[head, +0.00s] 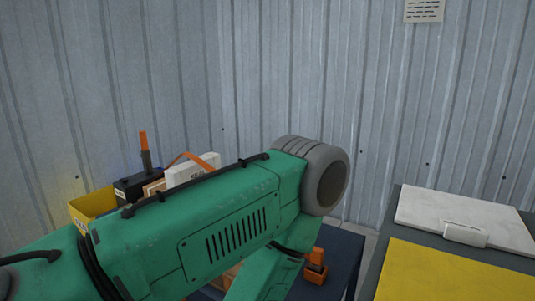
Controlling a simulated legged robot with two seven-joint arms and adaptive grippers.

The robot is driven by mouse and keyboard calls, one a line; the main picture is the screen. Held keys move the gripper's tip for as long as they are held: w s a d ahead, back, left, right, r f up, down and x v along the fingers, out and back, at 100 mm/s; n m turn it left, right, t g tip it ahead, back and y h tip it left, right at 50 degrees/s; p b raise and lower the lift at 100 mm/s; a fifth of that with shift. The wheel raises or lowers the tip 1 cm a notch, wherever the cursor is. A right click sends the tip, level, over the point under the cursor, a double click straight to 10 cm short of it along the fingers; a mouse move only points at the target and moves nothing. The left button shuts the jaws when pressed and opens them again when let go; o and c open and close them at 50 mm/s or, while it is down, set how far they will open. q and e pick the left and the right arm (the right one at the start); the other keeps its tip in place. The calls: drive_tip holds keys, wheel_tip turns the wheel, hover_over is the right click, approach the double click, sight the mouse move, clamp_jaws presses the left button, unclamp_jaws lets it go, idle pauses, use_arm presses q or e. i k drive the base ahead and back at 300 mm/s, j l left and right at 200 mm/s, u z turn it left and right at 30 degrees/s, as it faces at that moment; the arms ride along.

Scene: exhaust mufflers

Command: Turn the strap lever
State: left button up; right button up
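A black piece with an upright orange-tipped handle (144,142) stands at the left, behind my green arm. I cannot tell whether this is the strap lever. An orange strap (180,157) slants up beside a white box (193,169), and its lower part is hidden. My large green arm link with a grey round joint comes in from the left and covers the middle of the view. Neither of my grippers shows.
A yellow bin (92,206) stands at far left. A small orange object (316,266) sits on a dark blue surface (342,249) below the grey joint. A table at right carries a white panel (465,218) and a yellow sheet (450,273). Corrugated metal walls (400,90) close the back.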

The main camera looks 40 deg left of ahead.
sight(145, 153)
drive_tip(key=u, duration=2.35)
drive_tip(key=i+j+z, duration=0.15)
drive_tip(key=z, duration=1.05)
drive_tip(key=i+j+z, duration=0.15)
drive_tip(key=j+z, duration=0.25)
drive_tip(key=j, duration=0.4)
drive_tip(key=j+z, duration=0.45)
drive_tip(key=j, duration=0.4)
drive_tip(key=k+j+z, duration=0.1)
drive_tip(key=j+z, duration=0.3)
drive_tip(key=j, duration=0.4)
